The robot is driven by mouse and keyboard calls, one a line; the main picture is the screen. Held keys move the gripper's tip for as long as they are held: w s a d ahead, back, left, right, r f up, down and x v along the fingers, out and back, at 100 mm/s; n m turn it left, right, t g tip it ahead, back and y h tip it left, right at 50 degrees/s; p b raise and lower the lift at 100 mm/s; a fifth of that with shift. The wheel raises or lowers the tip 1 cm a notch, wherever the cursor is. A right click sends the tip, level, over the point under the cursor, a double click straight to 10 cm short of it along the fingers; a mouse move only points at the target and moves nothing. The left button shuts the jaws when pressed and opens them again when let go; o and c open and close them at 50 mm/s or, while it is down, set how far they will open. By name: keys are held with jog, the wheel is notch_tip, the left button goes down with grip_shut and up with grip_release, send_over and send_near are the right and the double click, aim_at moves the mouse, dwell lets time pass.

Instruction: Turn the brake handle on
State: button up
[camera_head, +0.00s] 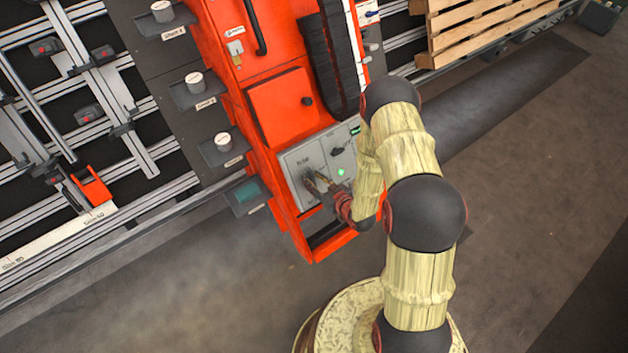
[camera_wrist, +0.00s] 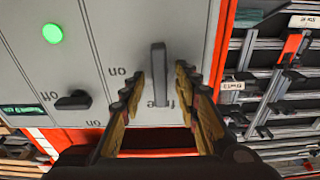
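The brake handle (camera_wrist: 158,75) is a plain grey bar on the grey control panel (camera_wrist: 115,35), pictured upside down in the wrist view. The bar stands vertical in that view, its lower end over the word "free". The word "on" is printed to its left. My gripper (camera_wrist: 161,82) is open, with one finger on each side of the bar and a visible gap on both sides. In the head view my gripper (camera_head: 317,184) is at the lower left of the panel (camera_head: 316,158) and largely hides the handle.
A black knob (camera_wrist: 73,100) marked on and off and a lit green lamp (camera_wrist: 52,33) share the panel. The panel sits on an orange machine body (camera_head: 281,107). Rails and clamps fill the left. A wooden pallet (camera_head: 480,25) lies upper right. The floor at right is clear.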

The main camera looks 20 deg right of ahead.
jog(key=shift+c, duration=0.2)
jog(key=c, duration=0.8)
jog(key=shift+n, duration=0.4)
jog(key=n+b, duration=0.2)
jog(key=n, duration=0.1)
jog(key=shift+n, duration=0.4)
jog(key=n+b, duration=0.2)
jog(key=n, duration=0.2)
jog(key=shift+n+g+y, duration=0.3)
jog(key=shift+n+y, duration=0.1)
jog(key=n+b, duration=0.3)
jog(key=n, duration=0.1)
jog(key=shift+f+n+g, duration=0.1)
jog(key=shift+n+g, duration=0.2)
jog(key=shift+n, duration=0.1)
jog(key=shift+s+n+b, duration=0.1)
jog(key=shift+n+b, duration=1.15)
jog(key=shift+n, duration=0.95)
